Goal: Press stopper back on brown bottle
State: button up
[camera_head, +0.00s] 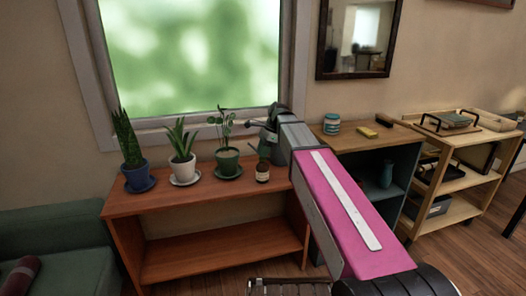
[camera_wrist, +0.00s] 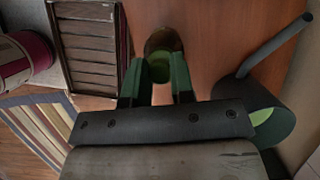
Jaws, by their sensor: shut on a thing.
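The brown bottle (camera_head: 262,172) stands upright on the wooden shelf top, with a pale label on its front. My gripper (camera_head: 260,124) is above and behind it in the head view, small and partly merged with the things around it. In the wrist view my gripper (camera_wrist: 158,66) has its two green fingers closed around a small greenish piece (camera_wrist: 158,72), which I take to be the stopper. A brown rounded shape (camera_wrist: 163,40), likely the bottle, lies just beyond the fingertips. Whether the stopper touches the bottle's mouth cannot be told.
A dark watering can (camera_wrist: 268,122) with a long spout stands close to the right of my gripper in the wrist view. Potted plants (camera_head: 183,168) line the shelf (camera_head: 200,197) left of the bottle. A slatted crate (camera_wrist: 90,48) shows in the wrist view. A window is behind.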

dwell(0.4)
jog(key=o, duration=1.4)
jog(key=shift+o, duration=0.2)
jog(key=shift+r, duration=0.1)
jog(key=shift+r, duration=3.4)
grip_shut()
jog(key=shift+f, duration=2.55)
